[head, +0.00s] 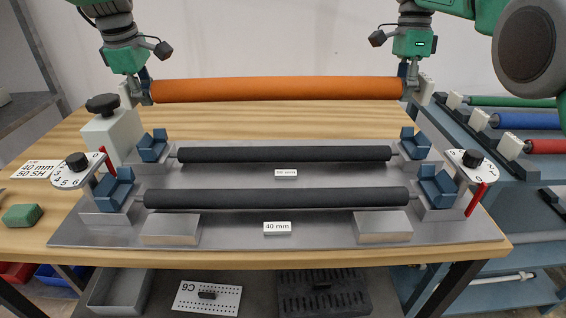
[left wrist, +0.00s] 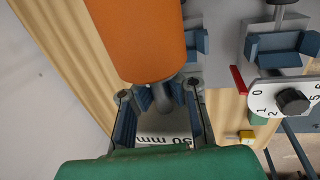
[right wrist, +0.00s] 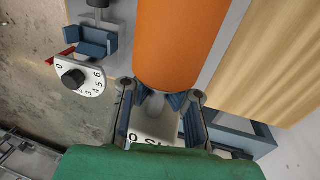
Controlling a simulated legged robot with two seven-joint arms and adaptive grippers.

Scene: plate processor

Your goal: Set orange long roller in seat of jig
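The orange long roller (head: 277,90) hangs level in the air above and behind the jig's rollers. My left gripper (head: 142,92) is shut on its left end shaft, and my right gripper (head: 408,84) on its right end shaft. Each wrist view shows the shaft (left wrist: 163,94) (right wrist: 152,104) between the fingers, with a printed white piece beyond. The jig is a steel plate (head: 270,232) with blue V-shaped seats: a rear pair (head: 152,146) (head: 414,142) and a front pair (head: 114,190) (head: 437,186). A black roller (head: 285,154) spans the rear pair and another (head: 275,197) the front pair.
Numbered dials (head: 75,170) (head: 475,165) with red levers flank the jig. A white block with a black knob (head: 112,132) stands at back left. A green block (head: 22,215) lies on the left tabletop. A rack with coloured rollers (head: 526,120) stands right. Bare wood lies behind the jig.

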